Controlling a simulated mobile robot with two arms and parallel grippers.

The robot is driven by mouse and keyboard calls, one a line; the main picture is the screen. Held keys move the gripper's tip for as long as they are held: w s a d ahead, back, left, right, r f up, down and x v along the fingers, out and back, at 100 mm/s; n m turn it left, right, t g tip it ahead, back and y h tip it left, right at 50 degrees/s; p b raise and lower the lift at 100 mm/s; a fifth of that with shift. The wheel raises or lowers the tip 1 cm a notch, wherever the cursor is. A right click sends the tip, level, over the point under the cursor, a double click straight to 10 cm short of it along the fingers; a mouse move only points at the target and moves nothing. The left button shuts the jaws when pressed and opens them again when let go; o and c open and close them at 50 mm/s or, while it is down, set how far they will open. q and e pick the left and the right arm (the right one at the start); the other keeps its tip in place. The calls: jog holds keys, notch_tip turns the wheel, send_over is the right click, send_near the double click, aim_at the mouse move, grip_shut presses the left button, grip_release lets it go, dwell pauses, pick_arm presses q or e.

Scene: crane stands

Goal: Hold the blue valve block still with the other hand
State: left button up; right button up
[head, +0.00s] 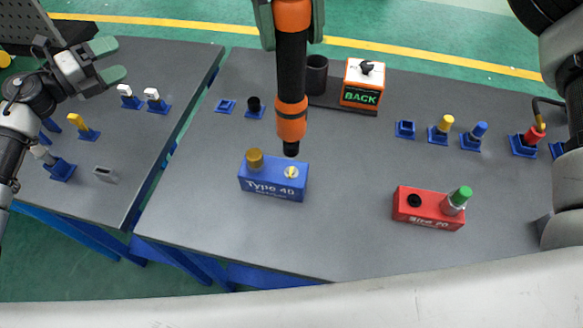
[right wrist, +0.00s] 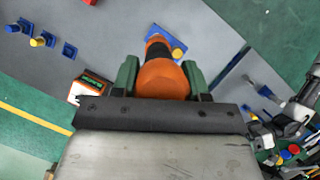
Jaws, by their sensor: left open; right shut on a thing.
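The blue valve block (head: 272,192), marked "Type 40", stands on the dark table (head: 340,235), with a brass knob at its left and a slotted yellowish screw at its right. My right gripper (head: 291,20) is shut on an orange and black tool (head: 291,75), held upright. Its black tip is close to the block's top by the screw; I cannot tell if they touch. In the right wrist view the tool (right wrist: 163,80) sits between the green fingers and partly hides the block (right wrist: 177,47). My left gripper (head: 110,61) is open and empty over the left table, well away from the block.
A red block (head: 425,209) with a green-topped part stands to the right. A "BACK" box (head: 362,84) and a black cup (head: 316,75) stand behind. Several small blue holders line the back right. A gap separates the left table (head: 140,75). The surface around the blue block is clear.

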pick_arm(q)
jog(key=s+d+f+m+g, duration=0.2)
jog(key=s+d+m+g, duration=0.2)
jog(key=d+m, duration=0.25)
jog(key=s+d+f+m+g, duration=0.1)
jog(key=s+d+m+g, duration=0.3)
jog(key=d, duration=0.3)
jog(key=m+g+y, duration=0.5)
jog(key=m+y, duration=0.1)
jog(key=m, duration=0.9)
send_near(248, 171)
jog(key=shift+n, duration=0.25)
jog(key=f, duration=0.1)
jog(key=w+f, duration=0.1)
jog(key=f, duration=0.2)
jog(key=shift+w+d, duration=0.1)
jog(key=shift+w, duration=0.2)
jog(key=shift+x, duration=4.45)
jog(key=shift+r, duration=0.1)
jog(key=c, duration=0.9)
